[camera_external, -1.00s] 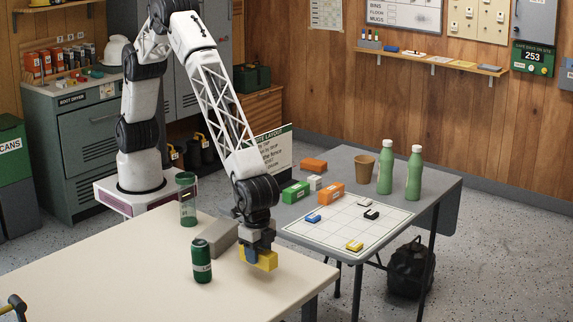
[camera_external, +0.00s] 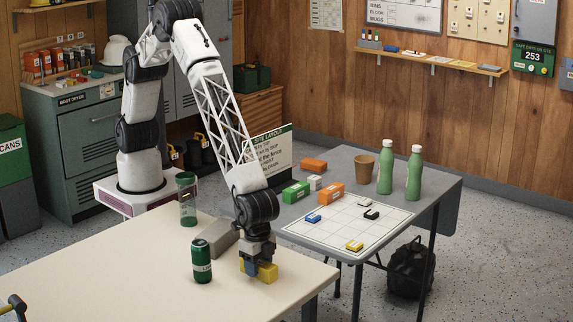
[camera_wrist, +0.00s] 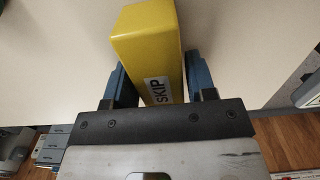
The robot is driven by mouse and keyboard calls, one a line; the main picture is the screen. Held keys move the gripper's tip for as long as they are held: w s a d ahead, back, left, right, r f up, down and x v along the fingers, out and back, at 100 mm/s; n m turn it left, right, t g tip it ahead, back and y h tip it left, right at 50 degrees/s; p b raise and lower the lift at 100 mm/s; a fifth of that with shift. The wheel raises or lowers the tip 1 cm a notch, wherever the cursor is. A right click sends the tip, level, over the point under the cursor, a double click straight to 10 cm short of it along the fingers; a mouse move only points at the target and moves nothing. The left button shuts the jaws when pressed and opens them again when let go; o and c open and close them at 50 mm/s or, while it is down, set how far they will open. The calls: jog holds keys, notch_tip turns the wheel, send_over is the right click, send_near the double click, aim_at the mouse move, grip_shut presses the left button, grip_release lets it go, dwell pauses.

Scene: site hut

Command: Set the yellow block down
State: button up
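The yellow block (camera_external: 266,273) is at the bare top of the cream table (camera_external: 130,265), near its right end. Its underside looks at table level, but I cannot tell if it touches. My gripper (camera_external: 256,267) points down with its fingers around the block. In the wrist view the block (camera_wrist: 148,45) sits between the two blue fingers of my gripper (camera_wrist: 160,85), which look closed against its sides. A label reading SKIP shows on the block.
A green-lidded clear container (camera_external: 188,205) is farther back. The grey folding table (camera_external: 440,183) behind holds a gridded sheet (camera_external: 320,232), blocks and bottles. The cream table's front is clear.

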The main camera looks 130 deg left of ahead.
jog(key=shift+o, duration=1.3)
jog(key=shift+r, duration=0.15)
notch_tip(320, 180, up, 12)
